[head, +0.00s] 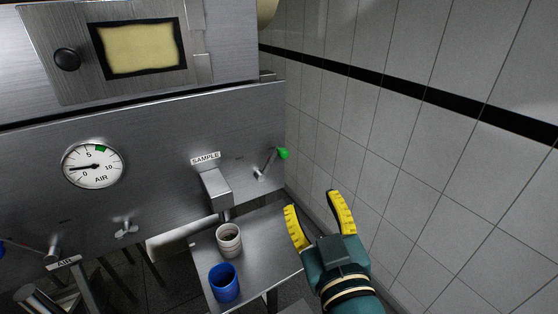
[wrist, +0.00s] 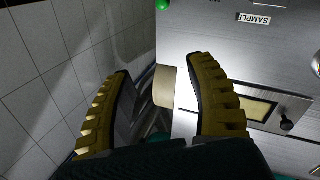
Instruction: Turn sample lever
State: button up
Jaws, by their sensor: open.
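The sample lever (head: 267,163) is a short metal handle with a green knob (head: 283,154), on the steel panel right of the SAMPLE label (head: 205,158). It slants up to the right. My gripper (head: 316,206) has yellow ribbed fingers and is open and empty, below and right of the lever, apart from it. In the wrist view my gripper (wrist: 158,82) is also open with nothing between the fingertips.
A metal spout (head: 216,188) sits under the label. A white cup (head: 229,240) and a blue cup (head: 224,283) stand on a steel shelf (head: 268,258). An air gauge (head: 92,166) and a wing valve (head: 126,228) are at left. A tiled wall (head: 400,140) bounds the right.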

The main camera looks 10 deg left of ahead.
jog(key=w+a+f+n+g+y+b, duration=0.3)
jog(key=w+f+g+y+b, duration=0.15)
jog(key=w+f, duration=0.3)
jog(key=b, duration=0.5)
send_near(286, 154)
jog(key=shift+t+y, duration=0.25)
jog(key=shift+t, duration=0.2)
jog(key=p+x, duration=0.2)
jog(key=x, duration=0.1)
jog(key=p+x, duration=0.2)
jog(key=x, duration=0.1)
jog(key=f+p+x, duration=0.1)
jog(key=p+x, duration=0.1)
jog(key=x, duration=0.1)
jog(key=shift+w+a, duration=0.2)
jog(key=shift+a, duration=0.15)
jog(key=shift+p+x, duration=0.3)
jog(key=shift+x, duration=0.55)
jog(key=shift+f, duration=0.15)
grip_shut()
